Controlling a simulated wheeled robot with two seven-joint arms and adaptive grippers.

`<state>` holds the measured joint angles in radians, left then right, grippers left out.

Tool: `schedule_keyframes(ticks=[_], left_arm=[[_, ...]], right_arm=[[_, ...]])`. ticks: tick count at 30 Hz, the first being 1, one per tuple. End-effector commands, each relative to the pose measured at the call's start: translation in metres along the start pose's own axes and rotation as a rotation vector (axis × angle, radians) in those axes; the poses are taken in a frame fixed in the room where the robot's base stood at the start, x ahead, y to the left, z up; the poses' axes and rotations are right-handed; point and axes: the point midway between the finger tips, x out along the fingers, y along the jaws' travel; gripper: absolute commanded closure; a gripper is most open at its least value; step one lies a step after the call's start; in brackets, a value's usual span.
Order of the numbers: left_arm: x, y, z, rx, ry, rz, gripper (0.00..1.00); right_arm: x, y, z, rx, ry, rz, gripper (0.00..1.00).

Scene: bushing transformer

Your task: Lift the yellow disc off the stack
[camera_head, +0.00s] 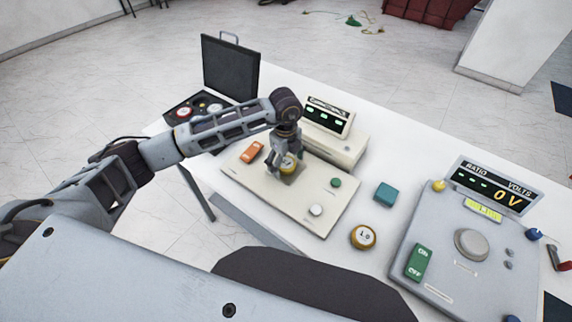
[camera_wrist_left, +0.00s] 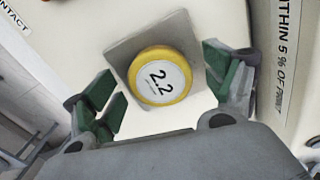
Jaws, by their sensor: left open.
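A yellow disc (camera_head: 289,163) with a white face sits on the beige panel, partly hidden by my left gripper in the head view. In the left wrist view the yellow disc (camera_wrist_left: 160,75) reads "2.2" and lies on a grey square plate (camera_wrist_left: 190,30). Whether more discs lie under it is hidden. My left gripper (camera_head: 283,168) points down over it. In the wrist view its green-padded fingers (camera_wrist_left: 168,88) are spread, one on each side of the disc, with gaps showing.
The beige panel (camera_head: 325,222) carries an orange switch (camera_head: 251,152), a green knob and a white knob. A beige meter (camera_head: 335,145) stands behind it. A teal block (camera_head: 385,194) and a large grey ratio console (camera_head: 440,265) are to the right. An open black case (camera_head: 231,68) stands at the back left.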

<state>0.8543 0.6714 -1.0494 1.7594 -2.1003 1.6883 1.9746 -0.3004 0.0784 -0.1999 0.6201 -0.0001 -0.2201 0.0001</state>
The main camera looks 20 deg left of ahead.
Motion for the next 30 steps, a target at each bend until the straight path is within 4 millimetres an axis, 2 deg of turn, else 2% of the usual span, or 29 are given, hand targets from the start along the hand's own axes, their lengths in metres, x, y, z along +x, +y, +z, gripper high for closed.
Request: schedule_keyframes(ticks=[8,21,30], left_arm=[[-0.0002,0.0000,-0.0001,0.000,0.000,0.000,0.16],[-0.0003,-0.0001,-0.0001,0.000,0.000,0.000,0.73],[-0.0021,-0.0005,0.0000,0.000,0.000,-0.002,0.73]], right_arm=[[0.0001,0.0029,0.0005,-0.001,-0.001,0.003,0.60],[0.0001,0.0032,0.0004,-0.001,0.000,0.003,0.60],[0.0004,0.0027,0.0002,-0.001,0.000,0.003,0.60]])
